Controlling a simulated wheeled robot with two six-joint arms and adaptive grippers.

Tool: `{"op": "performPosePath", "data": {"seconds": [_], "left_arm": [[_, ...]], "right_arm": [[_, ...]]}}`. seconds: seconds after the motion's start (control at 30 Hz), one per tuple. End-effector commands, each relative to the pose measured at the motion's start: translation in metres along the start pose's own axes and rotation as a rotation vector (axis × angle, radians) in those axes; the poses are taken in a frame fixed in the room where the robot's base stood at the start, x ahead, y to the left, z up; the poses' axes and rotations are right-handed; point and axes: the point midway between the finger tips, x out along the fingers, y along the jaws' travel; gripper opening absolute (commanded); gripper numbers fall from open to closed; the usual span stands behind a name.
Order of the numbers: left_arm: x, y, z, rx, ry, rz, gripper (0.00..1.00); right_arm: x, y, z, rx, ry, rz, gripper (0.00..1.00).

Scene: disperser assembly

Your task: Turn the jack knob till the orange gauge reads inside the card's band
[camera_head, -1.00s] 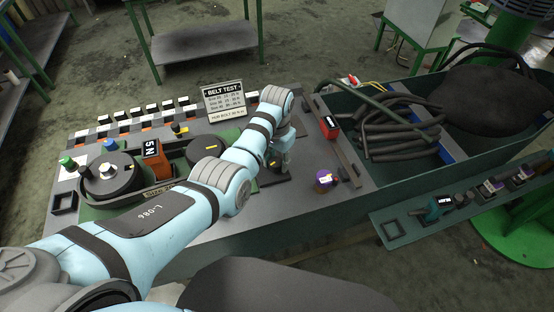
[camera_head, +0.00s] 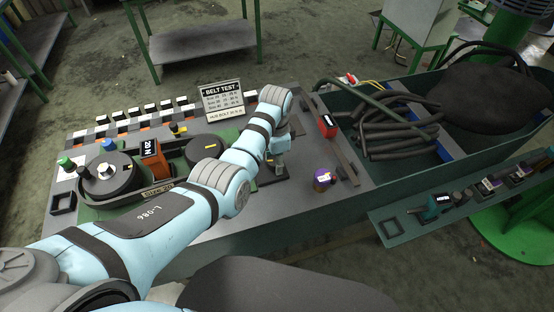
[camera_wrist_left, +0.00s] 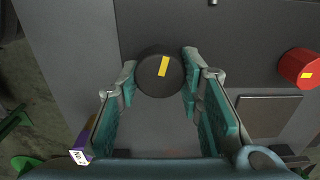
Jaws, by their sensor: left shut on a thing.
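The jack knob (camera_wrist_left: 160,73) is a round black knob with a yellow mark, seen in the left wrist view between my fingers. My left gripper (camera_wrist_left: 159,82) is shut on it; in the head view the gripper (camera_head: 278,160) points down at the bench and hides most of the knob. The orange gauge (camera_head: 152,160) stands on the belt rig at the left, and its black display appears to read 20 N. The white BELT TEST card (camera_head: 222,100) stands behind the rig; its rows of small figures are too small to read surely. My right gripper is out of view.
Two dark pulleys (camera_head: 106,174) belong to the rig. A red block (camera_head: 328,126) and a purple-and-orange piece (camera_head: 323,180) sit right of my gripper. A bin of black hoses (camera_head: 400,130) lies further right. A side shelf (camera_head: 405,228) holds several tools.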

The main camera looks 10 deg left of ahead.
Motion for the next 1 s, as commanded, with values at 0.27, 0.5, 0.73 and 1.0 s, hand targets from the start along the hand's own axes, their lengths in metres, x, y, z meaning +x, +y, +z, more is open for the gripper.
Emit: {"op": "performPosePath", "data": {"seconds": [0.27, 0.5, 0.73, 1.0], "left_arm": [[0.005, 0.004, 0.003, 0.01, -0.011, 0.013, 0.06], [0.005, 0.004, 0.003, 0.009, -0.011, 0.012, 0.45], [0.002, 0.002, 0.001, 0.01, -0.005, 0.006, 0.54], [-0.018, 0.0, 0.0, 0.01, -0.001, 0.0, 0.54]], "right_arm": [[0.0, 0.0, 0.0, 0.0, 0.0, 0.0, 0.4], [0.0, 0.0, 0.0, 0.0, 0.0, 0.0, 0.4], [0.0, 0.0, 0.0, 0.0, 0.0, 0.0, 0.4], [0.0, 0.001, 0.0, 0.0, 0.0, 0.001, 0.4]]}}
